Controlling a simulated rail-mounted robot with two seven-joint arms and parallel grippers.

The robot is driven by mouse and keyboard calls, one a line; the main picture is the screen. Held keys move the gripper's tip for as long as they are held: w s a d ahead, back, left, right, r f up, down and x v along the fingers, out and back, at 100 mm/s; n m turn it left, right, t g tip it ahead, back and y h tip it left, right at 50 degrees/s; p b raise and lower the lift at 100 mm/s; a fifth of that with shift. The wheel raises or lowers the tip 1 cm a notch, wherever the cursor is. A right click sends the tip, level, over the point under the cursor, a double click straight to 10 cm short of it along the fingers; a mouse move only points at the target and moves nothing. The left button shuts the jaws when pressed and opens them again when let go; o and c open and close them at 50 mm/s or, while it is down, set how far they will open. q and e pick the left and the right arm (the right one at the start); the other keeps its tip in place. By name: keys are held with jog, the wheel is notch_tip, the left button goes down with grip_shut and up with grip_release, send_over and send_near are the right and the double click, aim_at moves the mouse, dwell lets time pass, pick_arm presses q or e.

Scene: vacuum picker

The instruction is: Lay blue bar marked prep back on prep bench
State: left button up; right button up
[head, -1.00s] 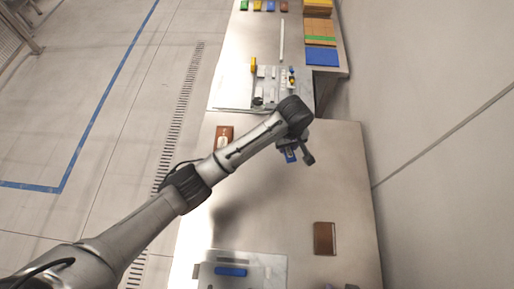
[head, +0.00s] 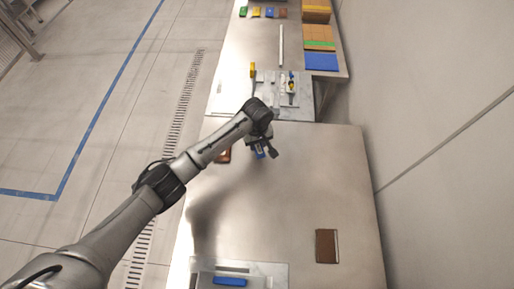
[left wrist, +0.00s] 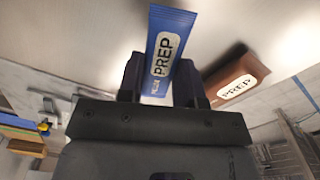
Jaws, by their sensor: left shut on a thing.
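My left gripper (head: 265,151) is shut on the blue bar (head: 260,152) and holds it above the bare metal bench (head: 290,200), near the bench's far end. In the left wrist view the blue bar (left wrist: 165,60) shows a white PREP label and sticks out from between the fingers (left wrist: 160,85). A brown bar (left wrist: 236,80) also marked PREP lies on the bench beside it in that view. In the head view this brown bar (head: 224,156) is partly hidden by my left arm. My right gripper is not in view.
A brown plate (head: 326,246) lies at the bench's right. Another blue bar (head: 230,281) lies on a grey fixture at the near end. The far bench carries a fixture plate (head: 302,103), small coloured pieces and stacked boards (head: 320,40). The bench's middle is clear.

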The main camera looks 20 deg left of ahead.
aim_at(257, 148)
pick_arm(q)
notch_tip(257, 148, down, 4)
jog(key=shift+r+b, duration=0.1)
jog(key=shift+b, duration=0.45)
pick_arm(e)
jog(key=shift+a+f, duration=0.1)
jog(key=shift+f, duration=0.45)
pick_arm(q)
jog(key=shift+f, duration=0.2)
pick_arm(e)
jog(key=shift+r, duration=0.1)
pick_arm(q)
jog(key=o, duration=1)
jog(key=shift+r, duration=0.1)
notch_tip(257, 148, up, 12)
jog(key=p, duration=0.2)
jog(key=shift+p, duration=0.3)
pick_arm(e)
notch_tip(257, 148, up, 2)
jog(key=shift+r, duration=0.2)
